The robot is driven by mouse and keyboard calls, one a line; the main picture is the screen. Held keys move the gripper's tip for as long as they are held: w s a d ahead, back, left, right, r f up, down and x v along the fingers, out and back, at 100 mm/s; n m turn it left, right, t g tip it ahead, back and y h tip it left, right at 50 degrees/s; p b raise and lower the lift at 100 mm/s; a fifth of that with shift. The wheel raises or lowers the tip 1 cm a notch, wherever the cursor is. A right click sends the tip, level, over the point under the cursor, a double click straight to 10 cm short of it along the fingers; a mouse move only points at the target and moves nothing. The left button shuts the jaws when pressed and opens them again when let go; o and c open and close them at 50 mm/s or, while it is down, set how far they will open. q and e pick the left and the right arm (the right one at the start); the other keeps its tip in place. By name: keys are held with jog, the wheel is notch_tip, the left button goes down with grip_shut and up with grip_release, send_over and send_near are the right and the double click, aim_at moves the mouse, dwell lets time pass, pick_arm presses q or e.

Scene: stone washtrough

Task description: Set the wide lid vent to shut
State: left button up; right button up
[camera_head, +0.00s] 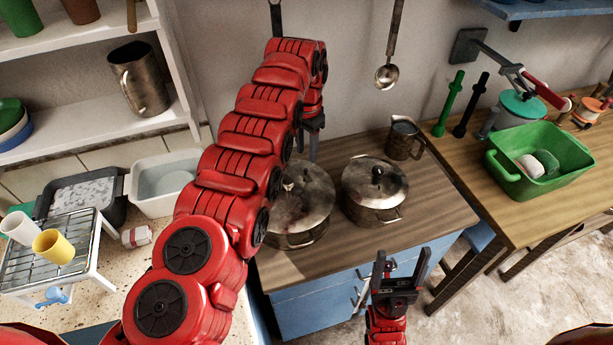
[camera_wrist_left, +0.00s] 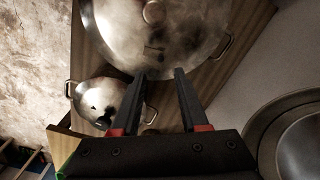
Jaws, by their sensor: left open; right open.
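The wide pot with its metal lid (camera_head: 303,190) stands on the wooden counter, partly behind my left arm. In the left wrist view the wide lid (camera_wrist_left: 185,35) fills the top, with a round knob and a small dark mark, perhaps the vent (camera_wrist_left: 153,52), below it. I cannot tell the vent's setting. My left gripper (camera_head: 313,152) points down over the far side of the wide pot. Its open, empty fingers also show in the left wrist view (camera_wrist_left: 160,74), close to the lid's edge; contact is unclear. My right gripper (camera_head: 402,258) is open and empty before the counter.
A narrower lidded pot (camera_head: 375,188) stands right of the wide one, with a metal jug (camera_head: 404,138) behind it. A ladle (camera_head: 387,75) hangs on the wall. A green basin (camera_head: 560,185) is on the right table. A dish rack (camera_head: 50,262) is at the left.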

aim_at(306, 169)
pick_arm(q)
notch_tip(306, 169, down, 2)
jog(key=shift+w, duration=0.1)
jog(key=shift+f, duration=2.3)
grip_shut()
